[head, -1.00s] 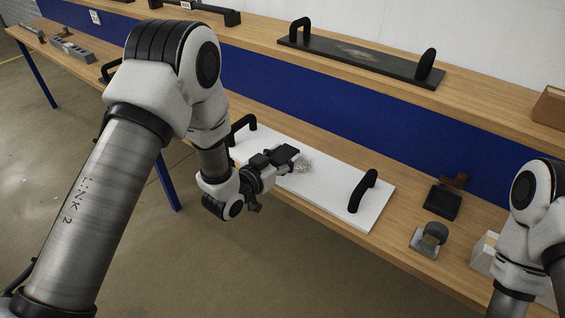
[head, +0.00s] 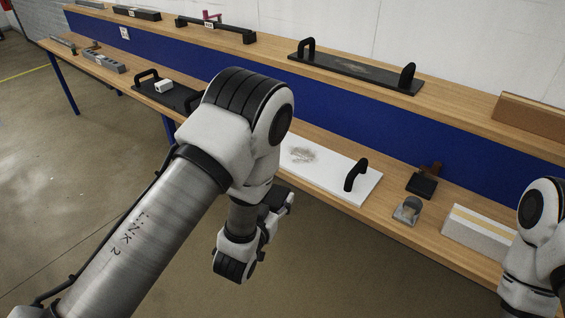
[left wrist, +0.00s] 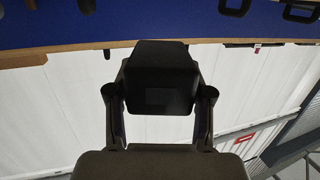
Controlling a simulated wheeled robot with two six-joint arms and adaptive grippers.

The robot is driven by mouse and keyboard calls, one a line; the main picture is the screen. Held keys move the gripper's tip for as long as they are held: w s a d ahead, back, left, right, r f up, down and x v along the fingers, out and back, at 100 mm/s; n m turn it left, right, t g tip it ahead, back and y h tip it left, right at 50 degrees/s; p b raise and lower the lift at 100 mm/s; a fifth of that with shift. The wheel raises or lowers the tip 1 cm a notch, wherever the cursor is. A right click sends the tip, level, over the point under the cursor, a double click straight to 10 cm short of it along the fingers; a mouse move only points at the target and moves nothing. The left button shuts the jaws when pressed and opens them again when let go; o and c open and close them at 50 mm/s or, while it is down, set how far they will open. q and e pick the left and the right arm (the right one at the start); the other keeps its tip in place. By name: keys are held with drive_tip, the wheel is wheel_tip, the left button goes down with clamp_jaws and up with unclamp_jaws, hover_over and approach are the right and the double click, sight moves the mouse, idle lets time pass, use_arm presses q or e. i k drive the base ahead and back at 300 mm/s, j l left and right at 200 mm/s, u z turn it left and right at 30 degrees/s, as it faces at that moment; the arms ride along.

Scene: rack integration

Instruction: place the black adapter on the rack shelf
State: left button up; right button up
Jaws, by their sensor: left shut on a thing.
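The black adapter (left wrist: 158,78) shows in the left wrist view as a dark block between my two gripper fingers. My left gripper (head: 280,203) is shut on it, in front of the lower shelf's front edge in the head view. The forearm hides part of the gripper there, and the adapter is hard to make out. The rack has an upper wooden shelf (head: 462,108) and a lower wooden shelf (head: 455,262), with a blue panel between them. My right arm enters at the right edge; its gripper is out of frame.
A white handled board (head: 335,182) lies on the lower shelf. Right of it are a dark block (head: 422,186), a grey fixture (head: 407,210) and a white box (head: 478,236). A black handled plate (head: 355,72) lies on the upper shelf. Floor in front of the rack is clear.

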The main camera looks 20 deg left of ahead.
sight(178, 97)
drive_tip(key=i+j, duration=0.2)
drive_tip(key=j, duration=0.2)
drive_tip(key=i+j, duration=0.2)
drive_tip(key=j, duration=0.25)
drive_tip(key=i+j, duration=0.2)
drive_tip(key=j, duration=0.2)
drive_tip(key=i+j, duration=0.2)
drive_tip(key=j, duration=0.25)
drive_tip(key=i+j, duration=0.25)
drive_tip(key=j, duration=0.15)
drive_tip(key=i+j, duration=0.2)
drive_tip(key=j, duration=0.25)
drive_tip(key=i+j, duration=0.2)
drive_tip(key=j, duration=0.2)
drive_tip(key=i+j, duration=0.2)
drive_tip(key=j, duration=0.25)
